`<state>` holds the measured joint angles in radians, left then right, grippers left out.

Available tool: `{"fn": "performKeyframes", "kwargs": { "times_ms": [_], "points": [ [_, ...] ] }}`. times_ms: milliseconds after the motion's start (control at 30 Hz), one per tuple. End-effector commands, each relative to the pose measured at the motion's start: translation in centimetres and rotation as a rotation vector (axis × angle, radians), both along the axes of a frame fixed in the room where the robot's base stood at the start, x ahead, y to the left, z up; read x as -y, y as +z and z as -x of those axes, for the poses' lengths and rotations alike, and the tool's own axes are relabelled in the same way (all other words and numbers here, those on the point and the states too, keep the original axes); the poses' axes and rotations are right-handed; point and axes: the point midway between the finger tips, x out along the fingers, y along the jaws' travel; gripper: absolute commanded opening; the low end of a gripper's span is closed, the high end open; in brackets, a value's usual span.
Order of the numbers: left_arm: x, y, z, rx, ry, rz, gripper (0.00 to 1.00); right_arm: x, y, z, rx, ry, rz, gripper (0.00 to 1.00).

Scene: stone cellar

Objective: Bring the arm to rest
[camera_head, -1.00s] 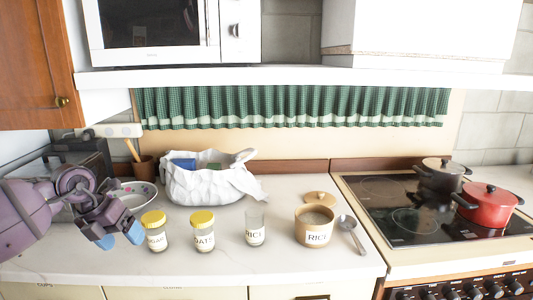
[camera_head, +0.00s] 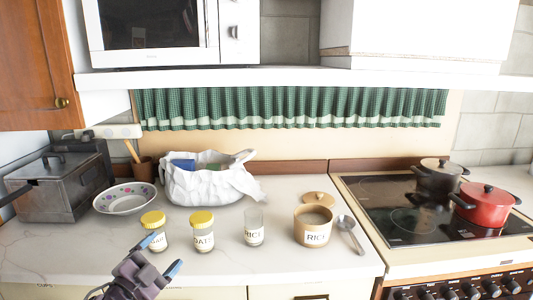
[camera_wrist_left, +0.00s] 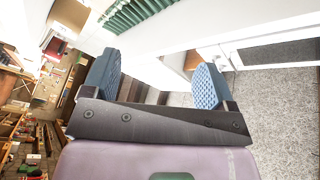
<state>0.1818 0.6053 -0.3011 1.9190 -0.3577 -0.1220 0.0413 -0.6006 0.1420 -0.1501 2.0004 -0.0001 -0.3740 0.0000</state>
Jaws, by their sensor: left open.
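My left gripper (camera_head: 160,254) is open and empty in the head view, low at the front edge of the counter, just in front of the yellow-lidded sugar jar (camera_head: 153,219). It overlaps the jar's lower part in the picture; I cannot tell whether they touch. In the left wrist view its two blue fingertips (camera_wrist_left: 155,84) stand wide apart with nothing between them. My right gripper is not in view.
On the counter (camera_head: 60,258) stand an oats jar (camera_head: 202,236), a rice glass (camera_head: 254,226), a rice pot (camera_head: 313,230), a spoon (camera_head: 350,233), a patterned bowl (camera_head: 124,199) and a white bag (camera_head: 205,186). A stove with a red pot (camera_head: 484,207) is at right.

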Motion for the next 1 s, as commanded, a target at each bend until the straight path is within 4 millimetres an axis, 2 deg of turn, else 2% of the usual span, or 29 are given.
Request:
{"fn": "performKeyframes", "kwargs": {
  "times_ms": [33,200,400,500,700,800,900,1000],
  "points": [
    [-0.6,-2.7,1.2,-0.088,0.048,0.072,0.79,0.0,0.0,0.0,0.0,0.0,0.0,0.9],
    [-2.1,-10.5,5.9,-0.36,0.189,0.282,0.79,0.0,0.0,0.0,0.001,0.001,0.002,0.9],
    [-2.9,-17.9,13.2,-0.602,0.318,0.504,0.79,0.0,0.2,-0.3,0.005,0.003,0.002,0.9],
    [-3.2,-20.8,17.2,-0.678,0.379,0.589,0.79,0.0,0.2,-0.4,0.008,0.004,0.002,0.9],
    [-3.8,-25.4,24.4,-0.794,0.504,0.668,0.79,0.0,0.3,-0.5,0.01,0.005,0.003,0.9],
    [-3.8,-26.7,26.9,-0.834,0.539,0.683,0.79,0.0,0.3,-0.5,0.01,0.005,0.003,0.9],
    [-3.9,-27.4,28.3,-0.855,0.557,0.682,0.79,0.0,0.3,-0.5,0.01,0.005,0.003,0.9],
    [-4.0,-27.6,28.8,-0.863,0.562,0.68,0.79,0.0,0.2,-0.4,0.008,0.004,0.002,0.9]
  ]
}}
